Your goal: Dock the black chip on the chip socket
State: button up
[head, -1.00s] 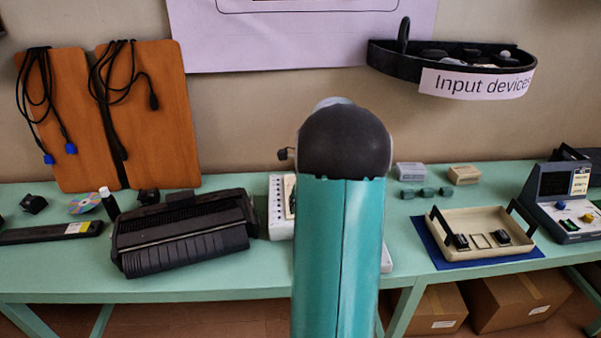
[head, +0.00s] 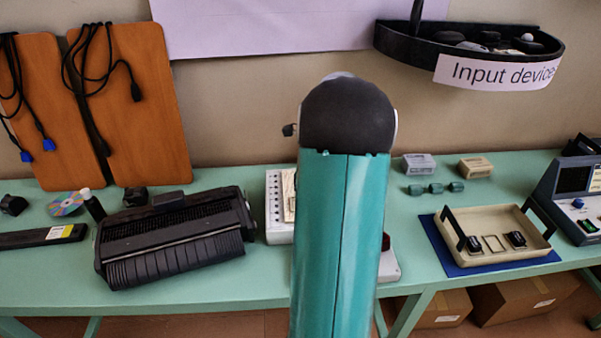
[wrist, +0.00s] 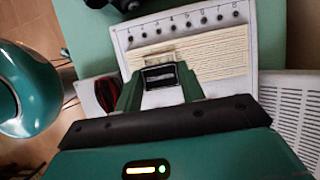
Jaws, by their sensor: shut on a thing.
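In the wrist view, my gripper (wrist: 161,86) is shut on the black chip (wrist: 160,77), a small dark block with a pale edge between the two green fingers. The chip is over the white board (wrist: 215,25) with a beige ribbed panel (wrist: 222,50). A small pale square shape (wrist: 160,56) lies just beyond the chip; it may be the chip socket, partly hidden by the chip. I cannot tell whether the chip touches the board. In the head view, my arm hides the gripper, the chip and most of the white board (head: 275,208).
A black ribbed printer-like machine (head: 180,245) stands left of the board. A cream tray (head: 470,262) on a blue mat and small grey-green blocks (head: 436,188) are to the right. The wall shelf (head: 430,47) hangs above. Bare green table (head: 400,230) shows right of the board.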

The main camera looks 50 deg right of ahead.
jog(key=shift+a+f, duration=0.1)
jog(key=shift+a, duration=0.2)
jog(key=shift+s+a+f, duration=0.1)
jog(key=shift+s+f, duration=0.05)
jog(key=shift+f, duration=0.15)
notch_tip(320, 180, down, 4)
jog(key=shift+r, duration=0.25)
jog(key=shift+f, duration=0.5)
dwell(0.4)
jog(key=shift+f, duration=0.7)
